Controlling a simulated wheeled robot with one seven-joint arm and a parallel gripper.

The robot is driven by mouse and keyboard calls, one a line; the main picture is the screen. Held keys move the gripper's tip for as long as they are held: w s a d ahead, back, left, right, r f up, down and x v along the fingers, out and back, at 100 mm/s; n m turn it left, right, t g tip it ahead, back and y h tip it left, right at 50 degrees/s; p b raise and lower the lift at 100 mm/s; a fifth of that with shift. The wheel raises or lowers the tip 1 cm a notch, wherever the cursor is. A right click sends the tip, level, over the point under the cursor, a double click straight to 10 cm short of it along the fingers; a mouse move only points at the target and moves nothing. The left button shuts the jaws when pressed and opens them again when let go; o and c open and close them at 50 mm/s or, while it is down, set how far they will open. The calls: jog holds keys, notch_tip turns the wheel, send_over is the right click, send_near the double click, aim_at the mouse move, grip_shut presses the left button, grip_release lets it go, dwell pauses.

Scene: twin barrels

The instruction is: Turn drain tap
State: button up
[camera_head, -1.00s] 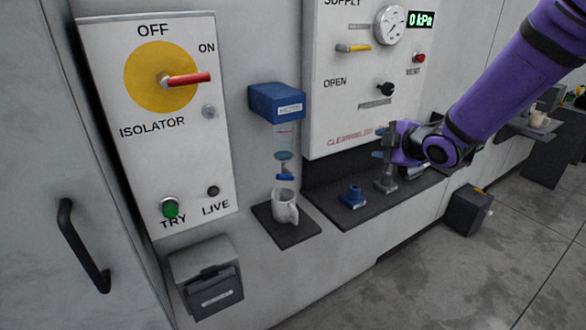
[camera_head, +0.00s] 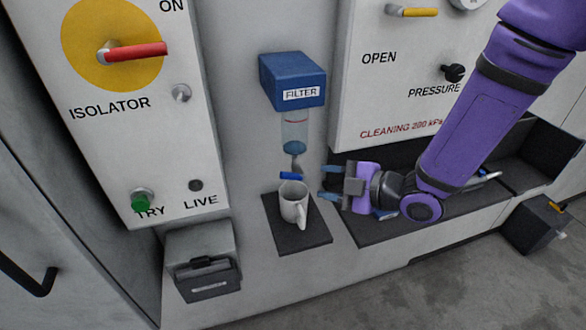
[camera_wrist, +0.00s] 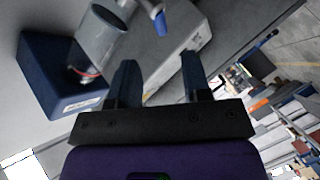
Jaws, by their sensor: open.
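The drain tap, with its small blue lever (camera_head: 291,176), hangs below the clear bowl (camera_head: 295,130) of the blue filter unit (camera_head: 293,80). A white mug (camera_head: 293,203) stands upright under it on a dark mat. My gripper (camera_head: 328,183) is open and empty, just right of the tap and mug, its fingers pointing left. In the wrist view, the blue lever (camera_wrist: 160,23) lies beyond and roughly between the spread fingertips (camera_wrist: 159,62), apart from them. The clear bowl (camera_wrist: 102,28) and blue filter housing (camera_wrist: 58,75) lie to the left there.
The isolator panel (camera_head: 115,120) with its red handle is on the left. The supply panel (camera_head: 385,70) is above my gripper. A grey box (camera_head: 203,262) sits low left. A dark tray (camera_head: 375,232) lies under my gripper.

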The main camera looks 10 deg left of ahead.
aim_at(292, 176)
jog(key=x, duration=1)
jog(key=shift+a, duration=0.2)
jog(key=shift+c, duration=0.3)
grip_shut()
